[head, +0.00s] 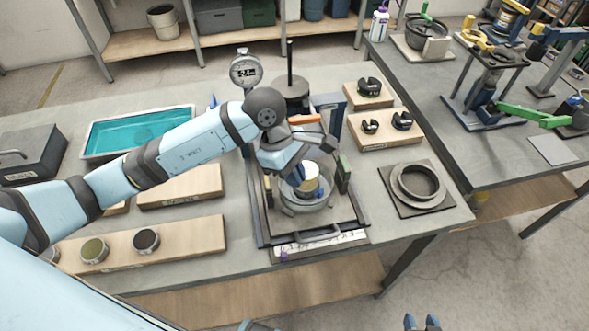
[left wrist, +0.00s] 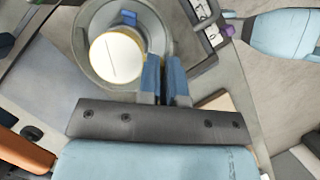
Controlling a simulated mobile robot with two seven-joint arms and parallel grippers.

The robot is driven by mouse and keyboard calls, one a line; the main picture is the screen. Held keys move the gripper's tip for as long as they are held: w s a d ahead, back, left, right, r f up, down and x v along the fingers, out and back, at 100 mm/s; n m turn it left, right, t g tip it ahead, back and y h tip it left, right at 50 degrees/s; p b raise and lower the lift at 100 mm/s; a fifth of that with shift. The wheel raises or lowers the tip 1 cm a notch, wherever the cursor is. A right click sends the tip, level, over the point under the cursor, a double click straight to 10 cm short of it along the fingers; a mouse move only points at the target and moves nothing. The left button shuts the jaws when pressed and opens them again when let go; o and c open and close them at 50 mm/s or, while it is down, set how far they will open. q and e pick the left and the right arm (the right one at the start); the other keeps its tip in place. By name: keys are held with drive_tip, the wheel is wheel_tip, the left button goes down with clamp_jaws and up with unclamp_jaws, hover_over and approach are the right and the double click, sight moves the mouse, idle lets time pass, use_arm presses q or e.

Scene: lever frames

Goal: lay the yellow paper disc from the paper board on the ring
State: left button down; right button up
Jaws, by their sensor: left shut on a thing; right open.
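My left gripper (head: 303,182) is low over the metal dish (head: 328,203) in the dark frame. In the left wrist view its blue fingers (left wrist: 165,82) are nearly together beside the dish (left wrist: 82,40). A round piece with a pale face and yellow side (head: 309,184) is at the fingers, inside the dish outline; its cream face (left wrist: 116,60) bears a thin dark line. What lies between the fingers is hidden. A grey ring (head: 396,184) lies on a dark square plate at the right. My right gripper (head: 422,323) is open and empty at the bottom edge.
A wooden board (head: 195,237) holds an olive disc (head: 94,250) and a dark disc (head: 146,240). A teal tray (head: 90,153) stands behind. A dial gauge (head: 245,70) and upright post are behind the frame. Boards with dark slotted pieces (head: 401,121) stand right of it.

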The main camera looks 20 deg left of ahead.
use_arm(q)
drive_tip(key=shift+f+b, duration=1.6)
drive_tip(key=shift+f, duration=0.35)
drive_tip(key=shift+b, duration=0.4)
drive_tip(key=shift+f+b, duration=0.15)
drive_tip(key=shift+b, duration=0.15)
drive_tip(key=c, duration=1.2)
unclamp_jaws()
